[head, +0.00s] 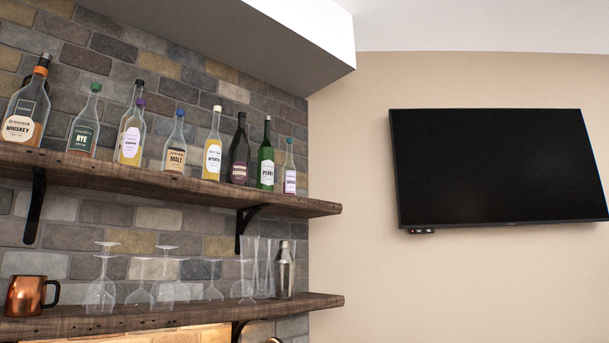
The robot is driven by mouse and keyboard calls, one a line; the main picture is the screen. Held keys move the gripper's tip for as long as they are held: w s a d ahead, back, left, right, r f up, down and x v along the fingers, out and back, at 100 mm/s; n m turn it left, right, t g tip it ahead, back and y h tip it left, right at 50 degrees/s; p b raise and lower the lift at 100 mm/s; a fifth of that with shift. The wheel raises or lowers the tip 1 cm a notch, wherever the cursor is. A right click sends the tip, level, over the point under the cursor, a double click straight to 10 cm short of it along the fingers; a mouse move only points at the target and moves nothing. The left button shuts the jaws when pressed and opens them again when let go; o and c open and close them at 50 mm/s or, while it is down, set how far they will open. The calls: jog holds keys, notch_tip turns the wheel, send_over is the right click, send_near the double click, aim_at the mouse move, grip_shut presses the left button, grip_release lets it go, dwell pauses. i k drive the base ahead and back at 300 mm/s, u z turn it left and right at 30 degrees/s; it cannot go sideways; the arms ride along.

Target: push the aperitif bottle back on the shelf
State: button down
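A row of bottles stands upright on the upper wooden shelf (130,176) in the head view. My gripper is not in view.
Other bottles include whiskey (25,112), rye (84,125), a purple-capped one (131,135) and a green one (266,160). The lower shelf (170,315) holds a copper mug (28,296), stemmed glasses and a shaker (285,270). A television (497,165) hangs on the right wall.

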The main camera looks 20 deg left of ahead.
aim_at(212, 152)
jog(key=z, duration=0.95)
jog(key=k, duration=1.5)
jog(key=u, duration=1.1)
jog(key=i, duration=1)
jog(key=u, duration=0.05)
